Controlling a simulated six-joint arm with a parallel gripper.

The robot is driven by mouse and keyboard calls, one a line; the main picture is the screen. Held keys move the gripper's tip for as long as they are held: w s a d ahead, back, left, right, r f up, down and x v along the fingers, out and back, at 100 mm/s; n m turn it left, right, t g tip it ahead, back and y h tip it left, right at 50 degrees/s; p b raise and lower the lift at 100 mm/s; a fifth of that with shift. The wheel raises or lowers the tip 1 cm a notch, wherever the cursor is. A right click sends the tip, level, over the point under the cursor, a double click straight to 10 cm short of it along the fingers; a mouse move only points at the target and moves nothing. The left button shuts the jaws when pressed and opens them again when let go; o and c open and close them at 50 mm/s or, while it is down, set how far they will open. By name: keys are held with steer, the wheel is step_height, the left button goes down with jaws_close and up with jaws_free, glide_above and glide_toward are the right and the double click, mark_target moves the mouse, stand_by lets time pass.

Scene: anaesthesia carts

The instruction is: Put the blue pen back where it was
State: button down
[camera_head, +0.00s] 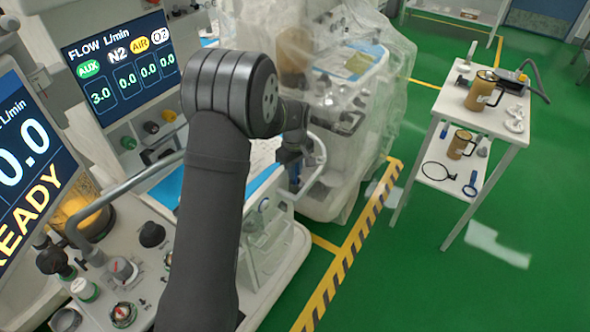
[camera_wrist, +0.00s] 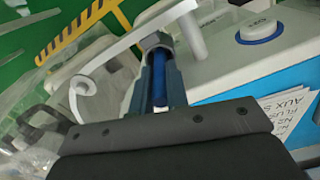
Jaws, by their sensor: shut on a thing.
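The blue pen (camera_wrist: 159,78) is between the two fingers of my gripper (camera_wrist: 158,72) in the wrist view. The fingers are shut on it, and it lies along their length. A grey ring-like piece (camera_wrist: 156,41) shows at the fingertips; I cannot tell whether it is a holder or part of the pen. In the head view my gripper (camera_head: 292,158) points down beside the curved rail at the right end of the cart's work surface. A small blue strip (camera_head: 294,178) shows beneath it, probably the pen. The pen's lower end is hidden.
A white curved rail (camera_wrist: 130,43) runs close by the fingertips. A blue-ringed knob (camera_wrist: 260,29) and printed sheets (camera_wrist: 290,112) are to the right. A plastic-draped machine (camera_head: 360,100) stands behind the gripper. A white side table (camera_head: 480,125) stands farther right.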

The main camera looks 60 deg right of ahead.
steer(key=c, duration=1.4)
jaws_free()
steer(key=shift+f, duration=0.15)
step_height(320, 180, up, 12)
steer(key=shift+r, duration=0.2)
step_height(320, 180, down, 13)
steer(key=shift+r, duration=2.4)
